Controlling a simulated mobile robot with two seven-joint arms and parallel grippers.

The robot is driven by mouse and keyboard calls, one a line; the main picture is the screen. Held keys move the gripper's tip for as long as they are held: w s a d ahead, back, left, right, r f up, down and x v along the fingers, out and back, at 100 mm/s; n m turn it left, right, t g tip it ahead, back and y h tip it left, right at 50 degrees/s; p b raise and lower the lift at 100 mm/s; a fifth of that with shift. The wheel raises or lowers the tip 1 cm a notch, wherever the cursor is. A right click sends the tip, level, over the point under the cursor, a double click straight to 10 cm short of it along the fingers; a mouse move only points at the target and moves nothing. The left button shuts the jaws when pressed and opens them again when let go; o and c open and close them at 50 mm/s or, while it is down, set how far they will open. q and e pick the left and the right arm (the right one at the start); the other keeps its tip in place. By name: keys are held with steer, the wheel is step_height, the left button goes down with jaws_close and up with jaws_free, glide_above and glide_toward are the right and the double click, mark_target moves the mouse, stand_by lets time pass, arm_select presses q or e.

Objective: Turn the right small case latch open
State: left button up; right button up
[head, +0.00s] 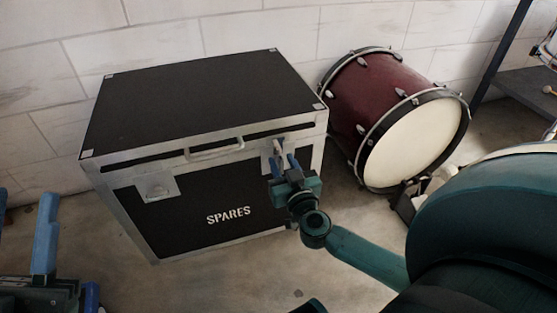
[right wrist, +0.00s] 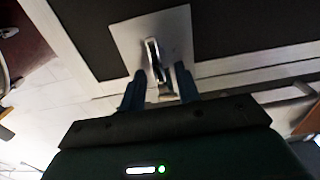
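The black case (head: 195,100) marked SPARES stands on the floor with its lid down. Its right latch (head: 266,158) is on a metal plate at the front right, partly hidden by my right gripper. In the right wrist view, the latch (right wrist: 153,52) is a pale lever on a bright plate. My right gripper (head: 281,160) is at this latch. Its blue fingertips (right wrist: 160,82) are apart on either side of the lever, with gaps visible; any contact is unclear. My left gripper (head: 24,215) is open and empty at the lower left, away from the case.
The case's left latch (head: 158,188) and carry handle (head: 215,150) are on the same front face. A dark red drum (head: 385,95) with a pale head lies right of the case. A dark shelf (head: 525,90) stands far right. Floor (head: 215,280) in front of the case is clear.

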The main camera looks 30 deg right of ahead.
steer(key=shift+w, duration=0.1)
steer(key=shift+c, duration=0.3)
jaws_close()
